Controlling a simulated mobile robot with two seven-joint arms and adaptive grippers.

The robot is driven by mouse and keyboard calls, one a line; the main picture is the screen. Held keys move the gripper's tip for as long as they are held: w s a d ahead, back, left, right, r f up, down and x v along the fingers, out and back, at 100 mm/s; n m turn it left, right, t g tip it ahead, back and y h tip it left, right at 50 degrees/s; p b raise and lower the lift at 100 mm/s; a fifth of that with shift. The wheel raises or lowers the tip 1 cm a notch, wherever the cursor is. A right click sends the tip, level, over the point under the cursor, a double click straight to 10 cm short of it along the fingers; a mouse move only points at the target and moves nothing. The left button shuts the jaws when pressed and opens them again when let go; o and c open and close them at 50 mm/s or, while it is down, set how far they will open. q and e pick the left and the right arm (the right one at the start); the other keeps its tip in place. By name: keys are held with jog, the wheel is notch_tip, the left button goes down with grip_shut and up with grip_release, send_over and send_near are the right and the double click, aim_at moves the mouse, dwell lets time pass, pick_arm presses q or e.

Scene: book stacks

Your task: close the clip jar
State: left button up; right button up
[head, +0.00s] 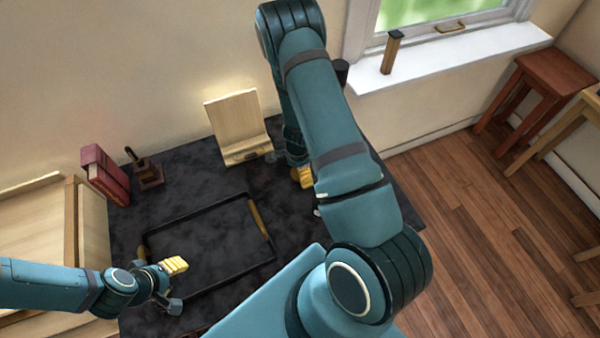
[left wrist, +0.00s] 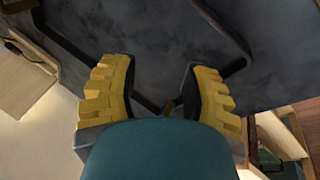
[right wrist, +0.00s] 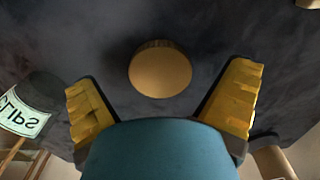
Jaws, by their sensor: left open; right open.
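The clip jar (right wrist: 28,108) shows at the left edge of the right wrist view, with a pale CLIPS label that reads upside down and a dark end. In the head view I cannot make it out behind my right arm. A round tan lid (right wrist: 160,72) with a ridged edge shows in the right wrist view, apart from the jar, over the dark tabletop. My right gripper (head: 303,177) is open and empty; its fingers (right wrist: 163,105) stand either side of the lid in view, not touching it. My left gripper (head: 172,268) is open and empty above the tray's front-left side.
A black tray (head: 150,222) with brass handles lies on the dark table (head: 196,160). A wooden stand (head: 236,115), a red book (head: 105,176) and a small dark wooden item (head: 148,172) stand behind it. A pale wooden unit (head: 92,225) is at left. A stool (head: 553,75) stands right.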

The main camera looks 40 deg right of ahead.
pick_arm(q)
jog(key=shift+f, duration=0.15)
pick_arm(e)
jog(key=shift+f, duration=0.55)
jog(key=c, duration=0.9)
jog(key=shift+r, duration=0.1)
pick_arm(q)
notch_tip(320, 180, up, 3)
jog(key=shift+f+p, duration=0.2)
jog(key=shift+p, duration=0.95)
pick_arm(e)
notch_tip(320, 180, up, 10)
jog(key=shift+f, duration=0.1)
